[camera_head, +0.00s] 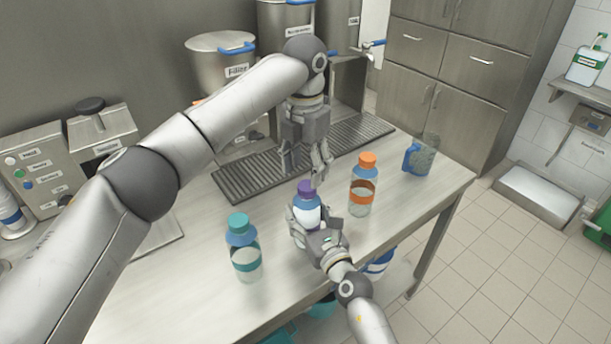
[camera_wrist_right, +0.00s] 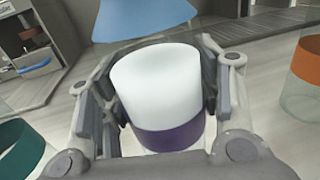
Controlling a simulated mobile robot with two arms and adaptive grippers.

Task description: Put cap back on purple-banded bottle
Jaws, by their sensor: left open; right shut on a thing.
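The purple-banded bottle (camera_head: 308,213) stands upright on the table, with a blue shoulder and white contents. My right gripper (camera_head: 315,222) is shut around its body from the near side. In the right wrist view the bottle (camera_wrist_right: 156,85) sits between the right fingers, its purple band (camera_wrist_right: 170,137) low on the body. The purple cap (camera_head: 305,186) shows at the top of the bottle in the head view; whether it is fully seated I cannot tell. My left gripper (camera_head: 304,170) is open, pointing down just above and behind the cap. The cap is out of the right wrist view.
A teal-capped bottle (camera_head: 244,250) stands left and an orange-capped bottle (camera_head: 363,187) stands close on the right. A blue-handled jug (camera_head: 420,157) is near the right edge. A drain grate (camera_head: 235,182) and dispensers, including a filler tank (camera_head: 221,65), lie behind.

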